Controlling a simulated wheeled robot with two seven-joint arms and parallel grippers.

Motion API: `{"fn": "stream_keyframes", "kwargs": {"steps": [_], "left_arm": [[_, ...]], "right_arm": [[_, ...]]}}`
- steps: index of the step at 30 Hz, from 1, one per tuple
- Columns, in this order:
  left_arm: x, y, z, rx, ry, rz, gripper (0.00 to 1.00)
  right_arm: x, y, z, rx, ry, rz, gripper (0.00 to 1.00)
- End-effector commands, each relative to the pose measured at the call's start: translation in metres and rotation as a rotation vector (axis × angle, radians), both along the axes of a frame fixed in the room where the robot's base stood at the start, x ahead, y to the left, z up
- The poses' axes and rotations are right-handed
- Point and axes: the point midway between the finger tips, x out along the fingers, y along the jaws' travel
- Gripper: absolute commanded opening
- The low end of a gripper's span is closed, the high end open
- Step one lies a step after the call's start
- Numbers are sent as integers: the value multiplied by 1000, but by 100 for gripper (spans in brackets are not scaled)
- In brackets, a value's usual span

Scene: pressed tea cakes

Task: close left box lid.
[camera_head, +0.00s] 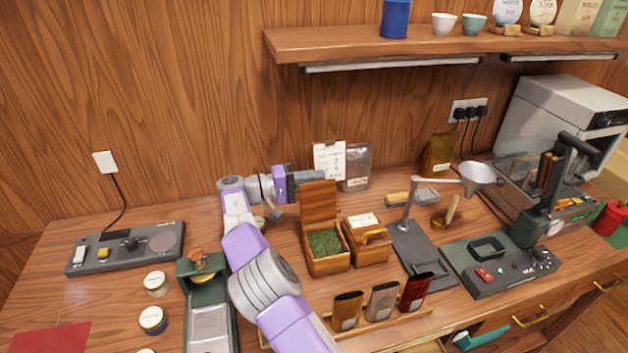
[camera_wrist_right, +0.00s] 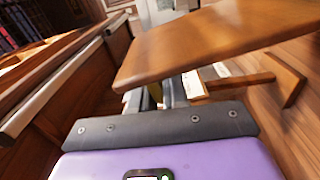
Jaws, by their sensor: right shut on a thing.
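The left box (camera_head: 328,262) is a small wooden box, open, with green loose tea inside. Its hinged lid (camera_head: 319,202) stands upright at the back. My right gripper (camera_head: 316,176) is at the lid's top edge, reaching in from the left, and is shut on the lid. In the right wrist view the lid (camera_wrist_right: 215,40) is a broad wooden panel that hides part of the fingers (camera_wrist_right: 165,92). My left gripper is not in view.
The right box (camera_head: 366,252) beside it is closed, with a label and handle. A dark stand with a funnel (camera_head: 478,176) is to the right. A rack of packets (camera_head: 383,300) is in front. A label card (camera_head: 329,160) and a pouch (camera_head: 357,166) stand behind.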

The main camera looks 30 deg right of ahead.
Motion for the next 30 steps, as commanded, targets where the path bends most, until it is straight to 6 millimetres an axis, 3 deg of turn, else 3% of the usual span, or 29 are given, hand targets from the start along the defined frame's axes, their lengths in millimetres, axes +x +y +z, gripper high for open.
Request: {"fn": "stream_keyframes", "kwargs": {"steps": [14, 30], "left_arm": [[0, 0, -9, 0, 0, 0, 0], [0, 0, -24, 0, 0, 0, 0]], "right_arm": [[-8, 3, -3, -15, -64, -3, 0], [-45, 16, 8, -53, -187, -1, 0]]}}
